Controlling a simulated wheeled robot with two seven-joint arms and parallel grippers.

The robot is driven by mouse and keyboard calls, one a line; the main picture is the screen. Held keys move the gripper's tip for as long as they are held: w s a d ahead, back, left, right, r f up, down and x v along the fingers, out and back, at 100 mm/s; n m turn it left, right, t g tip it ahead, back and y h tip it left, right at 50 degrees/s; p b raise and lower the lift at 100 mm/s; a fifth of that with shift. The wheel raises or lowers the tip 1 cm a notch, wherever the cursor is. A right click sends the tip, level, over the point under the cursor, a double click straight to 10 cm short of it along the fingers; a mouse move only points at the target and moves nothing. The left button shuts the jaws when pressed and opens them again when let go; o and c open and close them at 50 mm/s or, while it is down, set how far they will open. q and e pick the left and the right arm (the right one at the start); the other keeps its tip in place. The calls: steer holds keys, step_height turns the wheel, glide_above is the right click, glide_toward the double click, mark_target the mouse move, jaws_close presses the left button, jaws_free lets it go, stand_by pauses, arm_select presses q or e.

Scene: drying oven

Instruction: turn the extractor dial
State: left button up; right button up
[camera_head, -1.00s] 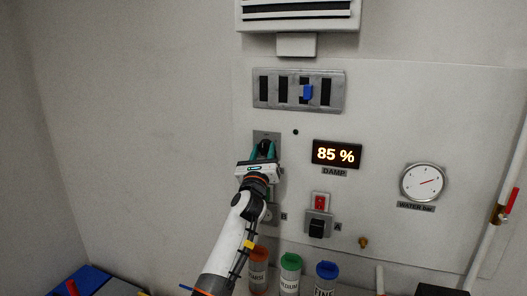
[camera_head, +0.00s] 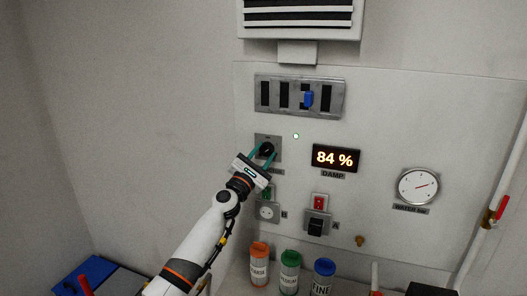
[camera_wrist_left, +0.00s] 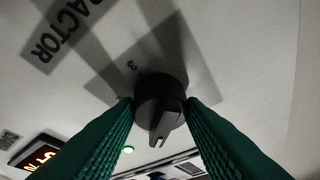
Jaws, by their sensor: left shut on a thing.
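The extractor dial (camera_head: 267,149) is a black knob on a grey square plate on the wall panel. In the left wrist view the dial (camera_wrist_left: 160,105) sits between my green fingers, with its pointer ridge toward the lower part of the picture. A "3" mark and part of the label "...RACTOR" (camera_wrist_left: 68,28) show beside it. My left gripper (camera_head: 263,153) is shut on the dial, with its fingertips (camera_wrist_left: 160,112) at the knob's two sides. A small lamp (camera_head: 296,136) right of the dial is lit green. My right gripper is not in view.
The damp display (camera_head: 336,158) reads 84 %. A slotted plate with a blue slider (camera_head: 308,100) is above. Switches A (camera_head: 317,222) and B (camera_head: 267,212) are below. Orange, green and blue-capped jars (camera_head: 290,272) stand at the bottom. A water gauge (camera_head: 418,186) is at right.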

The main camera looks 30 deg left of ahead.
arm_select(q)
steer(key=shift+m+h, duration=0.6)
steer(key=shift+m, duration=0.6)
steer(key=shift+m+p, duration=0.3)
steer(key=o, duration=1)
steer(key=shift+r+b+v, duration=0.2)
steer(key=shift+b+v, duration=0.4)
steer(key=shift+v, duration=5.4)
steer(key=shift+s+a, duration=0.1)
